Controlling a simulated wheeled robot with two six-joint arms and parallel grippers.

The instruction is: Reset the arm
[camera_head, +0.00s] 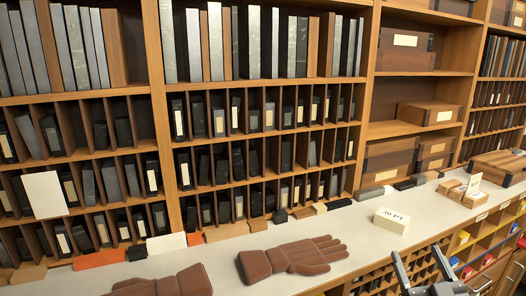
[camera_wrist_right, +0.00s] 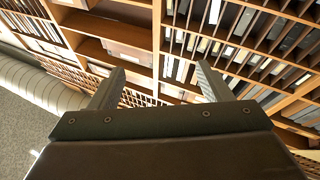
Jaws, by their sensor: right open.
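My right gripper (camera_head: 422,268) shows at the lower right of the head view, over the front edge of the counter. Its fingers are spread apart with nothing between them. In the right wrist view the right gripper (camera_wrist_right: 155,88) is also open and empty, with shelves beyond it. My left gripper is not in the head view.
A pale counter (camera_head: 215,270) runs below tall wooden shelves (camera_head: 365,100). Brown gloves (camera_head: 292,258) lie on it at the front. A white block marked "30 PT" (camera_head: 391,220) sits behind the right gripper. Colored bins (camera_head: 462,238) are at the right.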

